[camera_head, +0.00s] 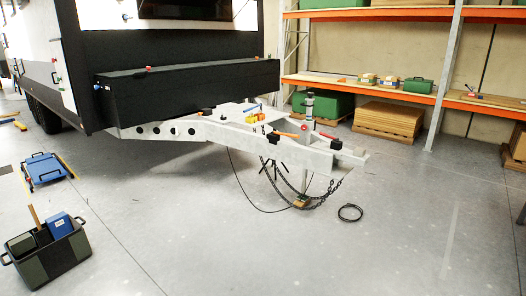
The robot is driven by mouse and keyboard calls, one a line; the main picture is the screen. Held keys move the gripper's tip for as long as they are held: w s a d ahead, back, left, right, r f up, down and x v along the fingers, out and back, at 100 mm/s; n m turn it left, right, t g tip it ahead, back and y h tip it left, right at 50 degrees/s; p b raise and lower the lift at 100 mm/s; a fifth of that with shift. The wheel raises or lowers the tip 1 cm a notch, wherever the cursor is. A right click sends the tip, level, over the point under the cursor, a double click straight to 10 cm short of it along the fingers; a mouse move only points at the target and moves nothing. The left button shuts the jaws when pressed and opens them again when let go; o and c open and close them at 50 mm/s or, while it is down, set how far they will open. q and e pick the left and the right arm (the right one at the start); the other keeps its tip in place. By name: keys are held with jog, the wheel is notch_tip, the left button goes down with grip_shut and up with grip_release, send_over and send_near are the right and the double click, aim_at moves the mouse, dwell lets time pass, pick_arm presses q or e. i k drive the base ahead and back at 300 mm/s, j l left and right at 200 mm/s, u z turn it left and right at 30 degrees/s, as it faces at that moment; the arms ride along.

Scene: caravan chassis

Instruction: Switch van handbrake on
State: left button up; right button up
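The van, a black and white caravan, fills the upper left. Its pale grey drawbar (225,134) points right toward the coupling end (352,156). On the drawbar is an orange handle (286,134) beside a black part, lying nearly flat. A second orange-red handle (328,136) is near the coupling. I cannot tell for sure which one is the handbrake lever or how it is set. A jockey post (309,108) stands upright at the drawbar's front. Neither of my grippers is in view.
Chains (298,190) hang below the drawbar and a black cable ring (350,212) lies on the floor. A dark crate (52,258) and a blue case (43,168) are at left. Orange shelving (385,92) stands behind.

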aim_at(288, 135)
jog(key=i+z, duration=0.1)
jog(key=i, duration=0.4)
jog(key=i+j, duration=0.15)
jog(key=i, duration=0.35)
jog(key=i+j+z, duration=0.15)
jog(key=i, duration=0.35)
jog(key=i+j, duration=0.1)
jog(key=i, duration=0.35)
jog(key=i+j+z, duration=0.15)
jog(key=i, duration=0.35)
jog(key=i+u, duration=0.1)
jog(key=i, duration=2.4)
